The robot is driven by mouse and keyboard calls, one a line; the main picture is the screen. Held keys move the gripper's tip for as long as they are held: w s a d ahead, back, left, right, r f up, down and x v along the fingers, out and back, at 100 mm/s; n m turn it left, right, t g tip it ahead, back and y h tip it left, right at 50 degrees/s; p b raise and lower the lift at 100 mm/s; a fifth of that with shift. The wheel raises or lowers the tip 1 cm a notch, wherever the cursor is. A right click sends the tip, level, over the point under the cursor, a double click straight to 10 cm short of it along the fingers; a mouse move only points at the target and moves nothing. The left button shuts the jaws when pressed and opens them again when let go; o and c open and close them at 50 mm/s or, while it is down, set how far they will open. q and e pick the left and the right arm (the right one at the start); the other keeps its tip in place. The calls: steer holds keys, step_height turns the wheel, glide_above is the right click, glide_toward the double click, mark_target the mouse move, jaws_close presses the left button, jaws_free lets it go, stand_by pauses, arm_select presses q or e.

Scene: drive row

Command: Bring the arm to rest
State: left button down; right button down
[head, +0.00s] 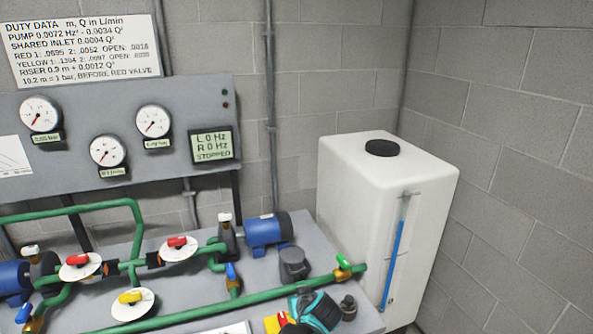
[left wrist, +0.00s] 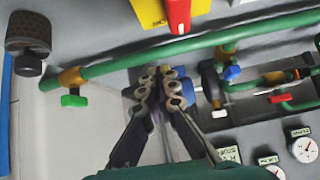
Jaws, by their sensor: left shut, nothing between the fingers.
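My left gripper (left wrist: 160,76) shows in the left wrist view with its two dark fingers drawn together at the tips. Nothing is between them. The fingers hang over the grey bench, in front of the blue pump motor and a dark grey fitting, on the near side of the green pipe in that picture. I cannot tell their height above the bench. A teal and black part that looks like my left wrist shows at the bottom of the head view, partly hiding a red and yellow valve plate. My right gripper is in neither view.
A green pipe (head: 205,312) crosses the bench front, with a green-handled valve (head: 343,262). A white tank (head: 350,180) stands at right. A blue motor (head: 264,231) and red and yellow valves crowd the bench.

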arm_select(q)
steer(key=s+a+r+m+g+h, duration=0.1)
steer(key=s+a+r, duration=0.3)
steer(key=s+a, duration=0.4)
steer(key=s+a+r+m+g+h, duration=0.1)
steer(key=s+a+r, duration=0.3)
steer(key=s+a, duration=0.4)
steer(key=s+a+f+m+h, duration=0.1)
steer(key=s, duration=0.8)
steer(key=shift+s+a+f, duration=0.4)
